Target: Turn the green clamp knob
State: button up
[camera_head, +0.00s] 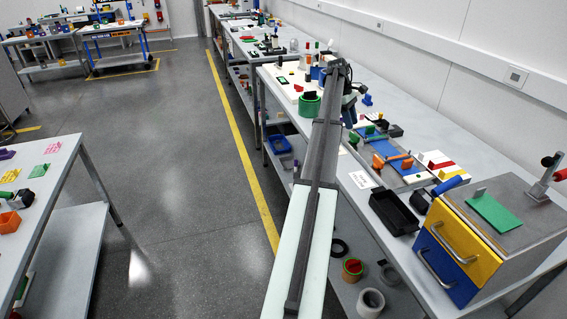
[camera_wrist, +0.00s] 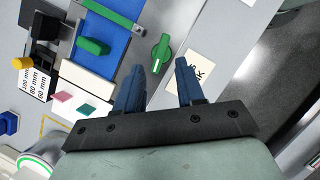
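The green clamp knob (camera_wrist: 162,53) has a round base with a raised grip bar. In the wrist view it lies just beyond my fingertips, between the two finger lines, beside a blue plate (camera_wrist: 98,52) crossed by a green bar (camera_wrist: 115,13). My gripper (camera_wrist: 160,66) is open, with two blue fingers apart and nothing between them. I cannot tell its height above the knob. In the head view my gripper (camera_head: 349,113) hangs above the bench near the blue plate (camera_head: 378,147); the arm hides part of that area.
A green block (camera_wrist: 93,46) lies on the blue plate. A printed white label (camera_wrist: 193,73) lies right of the knob. In the head view, orange clamp parts (camera_head: 390,160), a black tray (camera_head: 394,211) and a yellow-and-blue drawer box (camera_head: 461,250) stand nearer on the bench.

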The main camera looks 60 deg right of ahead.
jog(key=v, duration=0.9)
jog(key=w+a+f+n+h, duration=0.1)
jog(key=a+f+n, duration=0.1)
jog(key=f, duration=0.1)
jog(key=w+a+f+n+t+h, duration=0.1)
jog(key=w+a+f+n, duration=0.1)
jog(key=f, duration=0.2)
jog(key=w+a+f+n+t+h, duration=0.1)
jog(key=w+a+f+n, duration=0.1)
jog(key=f, duration=0.2)
jog(key=shift+f, duration=0.25)
jog(key=w+a+f+n, duration=0.2)
jog(key=w+a+f, duration=0.9)
jog(key=a+f, duration=0.1)
jog(key=shift+w+a+n+y, duration=0.2)
jog(key=shift+a+n+y, duration=0.05)
jog(key=shift+n+y, duration=0.05)
